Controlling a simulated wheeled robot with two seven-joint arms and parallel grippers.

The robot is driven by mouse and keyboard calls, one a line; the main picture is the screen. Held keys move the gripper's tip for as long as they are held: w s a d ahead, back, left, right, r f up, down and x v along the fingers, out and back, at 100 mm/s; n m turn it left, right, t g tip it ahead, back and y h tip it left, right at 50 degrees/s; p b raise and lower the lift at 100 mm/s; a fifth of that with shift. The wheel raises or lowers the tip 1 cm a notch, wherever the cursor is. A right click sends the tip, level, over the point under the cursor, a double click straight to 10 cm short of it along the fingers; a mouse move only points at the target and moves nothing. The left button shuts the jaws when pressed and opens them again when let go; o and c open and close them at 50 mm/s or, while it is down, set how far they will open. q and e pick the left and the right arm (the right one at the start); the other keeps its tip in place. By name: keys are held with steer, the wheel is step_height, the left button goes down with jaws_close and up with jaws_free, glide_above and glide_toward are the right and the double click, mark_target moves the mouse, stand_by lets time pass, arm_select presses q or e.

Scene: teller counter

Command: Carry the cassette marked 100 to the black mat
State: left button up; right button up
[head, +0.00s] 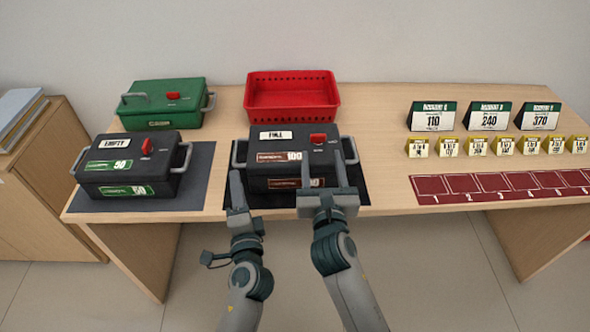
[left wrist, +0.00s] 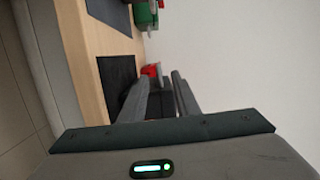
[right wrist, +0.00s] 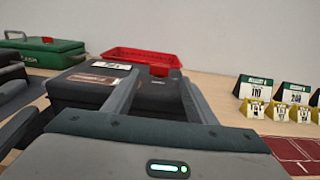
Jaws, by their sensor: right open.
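The cassette marked 100 (head: 290,160) is dark, with a FULL label, a red latch and a grey handle at each side. It appears to rest upright on the black mat (head: 364,195). My left gripper (head: 237,178) is in front of its left handle (head: 237,153). In the left wrist view its fingers (left wrist: 162,82) are apart, less widely than the right ones. My right gripper (head: 340,165) is open at the cassette's right front, its fingers overlapping the right handle's area. The right wrist view also shows the cassette (right wrist: 90,85) behind the fingers. Handle contact is unclear.
A dark cassette marked 50 (head: 128,170) stands on a grey mat (head: 202,165) to the left. A green cassette (head: 165,102) and a red basket (head: 290,100) stand behind. Account signs (head: 488,117), yellow tags (head: 503,146) and a red numbered strip (head: 500,188) fill the right side.

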steer(key=shift+s, duration=1.4)
